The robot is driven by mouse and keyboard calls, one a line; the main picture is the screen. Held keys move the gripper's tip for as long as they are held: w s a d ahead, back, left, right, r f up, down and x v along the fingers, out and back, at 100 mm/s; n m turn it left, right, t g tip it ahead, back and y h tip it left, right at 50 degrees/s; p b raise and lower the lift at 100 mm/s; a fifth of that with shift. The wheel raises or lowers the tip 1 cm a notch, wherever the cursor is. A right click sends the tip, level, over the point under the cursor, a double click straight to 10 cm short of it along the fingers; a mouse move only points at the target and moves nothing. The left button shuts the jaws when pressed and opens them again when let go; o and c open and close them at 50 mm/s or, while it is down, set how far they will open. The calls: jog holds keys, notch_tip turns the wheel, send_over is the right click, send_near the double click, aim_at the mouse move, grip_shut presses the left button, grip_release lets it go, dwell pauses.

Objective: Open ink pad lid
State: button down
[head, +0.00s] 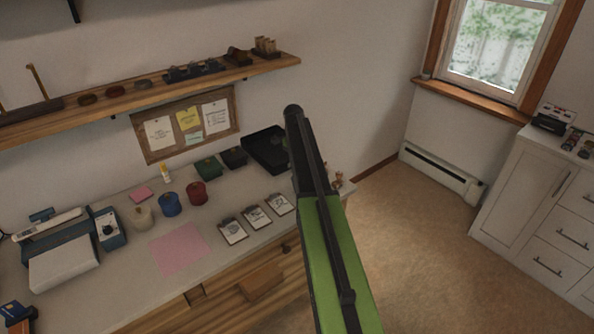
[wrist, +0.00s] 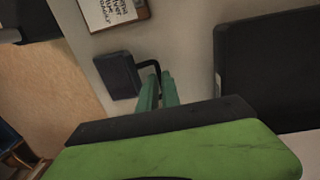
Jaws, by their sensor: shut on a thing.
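In the wrist view a small dark blue box (wrist: 118,75), which looks like the ink pad, sits on the pale desk top. A black loop (wrist: 148,64) sticks out from its right side. My gripper (wrist: 157,78) has its two green fingers at this loop, close together and shut on it. Whether the lid is raised cannot be told. In the head view my dark and green arm reaches over the desk's right end; the fingertips and this box are not visible there.
A large black tray (head: 263,148) stands close to the right of my fingers in the wrist view (wrist: 265,60). Clipboards (head: 255,217) lie on the desk (head: 110,285). A shelf (head: 190,86) hangs above; floor is open at right.

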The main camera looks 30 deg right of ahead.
jog(key=shift+w+a+f+b, duration=0.25)
jog(key=shift+w+f+b, duration=0.6)
jog(key=shift+w, duration=0.3)
jog(key=shift+f, duration=0.1)
jog(key=c, duration=1.6)
grip_release()
jog(key=shift+w, duration=0.1)
jog(key=shift+o, duration=0.2)
jog(key=shift+w+f, duration=0.1)
notch_tip(320, 180, up, 18)
jog(key=p, duration=1.8)
jog(key=shift+w+f, duration=0.2)
jog(key=shift+w, duration=0.05)
